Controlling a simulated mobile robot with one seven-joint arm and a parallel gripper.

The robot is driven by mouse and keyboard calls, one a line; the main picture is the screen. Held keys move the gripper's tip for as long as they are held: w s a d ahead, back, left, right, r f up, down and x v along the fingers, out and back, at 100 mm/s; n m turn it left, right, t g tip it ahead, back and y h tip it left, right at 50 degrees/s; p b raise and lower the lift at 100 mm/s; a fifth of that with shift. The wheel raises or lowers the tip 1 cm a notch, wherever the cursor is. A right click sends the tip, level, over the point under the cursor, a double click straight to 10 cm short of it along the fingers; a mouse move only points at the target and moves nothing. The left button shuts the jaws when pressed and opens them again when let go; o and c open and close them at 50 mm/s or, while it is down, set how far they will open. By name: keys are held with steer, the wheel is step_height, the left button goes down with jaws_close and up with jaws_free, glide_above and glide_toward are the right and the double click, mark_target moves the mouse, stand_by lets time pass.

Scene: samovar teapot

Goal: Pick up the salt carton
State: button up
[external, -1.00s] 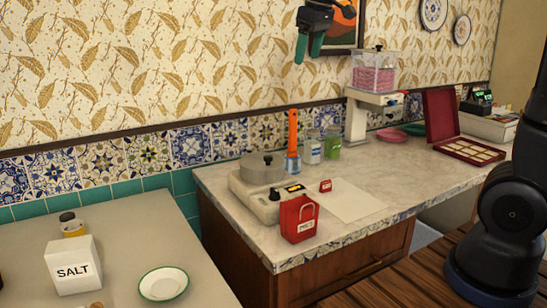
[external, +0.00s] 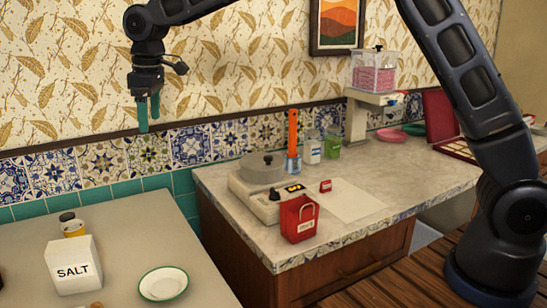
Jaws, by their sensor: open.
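The salt carton (external: 72,265) is a white box with a slanted top and the black word SALT on its front. It stands upright on the grey counter (external: 120,235) at the lower left of the external view. My gripper (external: 149,112), with green fingers pointing down, hangs in the air above and to the right of the carton in the picture.
A yellow jar with a dark lid (external: 72,225) stands just behind the carton. A white, green-rimmed dish (external: 164,284) lies to its right. The marble counter (external: 345,178) holds a scale with a pot (external: 262,170), a red bag (external: 298,219) and several jars.

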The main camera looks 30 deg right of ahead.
steer(key=s+a+f+n, duration=0.2)
steer(key=s+a+f, duration=0.1)
steer(key=a+f, duration=0.9)
steer(key=n+g, duration=0.1)
steer(key=n, duration=0.1)
glide_above(70, 244)
steer(key=shift+h, duration=0.3)
step_height(70, 244, down, 6)
steer(key=shift+d+f, duration=0.1)
steer(key=shift+d, duration=0.05)
steer(key=shift+s+f, duration=0.15)
steer(key=shift+f, duration=0.3)
step_height(70, 244, down, 5)
steer(key=shift+r, duration=0.1)
steer(key=shift+w+a+f, duration=0.1)
steer(key=shift+a+f, duration=0.05)
steer(key=shift+f, duration=1.2)
steer(key=shift+w+a+f, duration=0.1)
steer(key=shift+a+f, duration=0.05)
steer(key=shift+f, duration=1.15)
steer(key=shift+r, duration=0.1)
steer(key=c, duration=1.4)
